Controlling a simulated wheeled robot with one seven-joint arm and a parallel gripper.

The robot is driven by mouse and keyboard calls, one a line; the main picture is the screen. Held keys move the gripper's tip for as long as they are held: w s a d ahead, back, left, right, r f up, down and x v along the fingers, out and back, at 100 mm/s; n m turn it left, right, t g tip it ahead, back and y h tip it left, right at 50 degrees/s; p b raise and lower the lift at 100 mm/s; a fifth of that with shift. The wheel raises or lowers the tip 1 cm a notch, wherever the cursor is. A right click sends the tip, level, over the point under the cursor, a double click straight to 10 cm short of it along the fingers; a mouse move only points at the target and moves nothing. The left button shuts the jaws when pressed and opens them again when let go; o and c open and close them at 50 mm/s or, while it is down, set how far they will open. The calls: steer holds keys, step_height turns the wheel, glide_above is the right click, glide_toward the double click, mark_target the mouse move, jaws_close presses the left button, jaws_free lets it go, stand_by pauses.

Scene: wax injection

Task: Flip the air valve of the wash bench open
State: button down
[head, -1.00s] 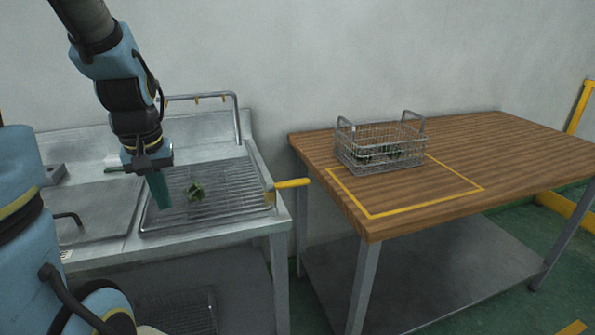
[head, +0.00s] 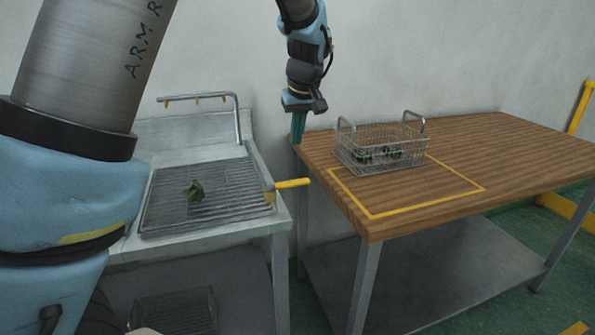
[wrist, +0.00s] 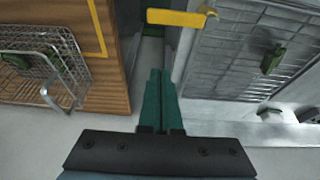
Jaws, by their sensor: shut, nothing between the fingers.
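The wash bench (head: 250,228) stands at the left in the head view, with a slatted drain grid in its top. The yellow air valve lever (head: 292,183) sticks out to the right from the bench's right edge, towards the wooden table. My gripper (head: 298,140) points down behind the lever, near the table's back left corner. Its green fingers are together and empty. In the wrist view the lever (wrist: 178,18) lies beyond the fingertips (wrist: 161,72), and the fingers are apart from it.
A wire basket (head: 380,168) with green pieces inside stands on the wooden table (head: 470,150), overlapping a yellow outlined square. A green piece (head: 195,190) lies on the grid. A bent pipe (head: 238,115) rises at the bench's back. A narrow gap separates bench and table.

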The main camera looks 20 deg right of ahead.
mark_target(293, 183)
step_height(293, 183, down, 10)
steer(key=p, duration=0.4)
steer(key=shift+s+r, duration=0.25)
steer(key=shift+s, duration=0.05)
steer(key=shift+a, duration=0.1)
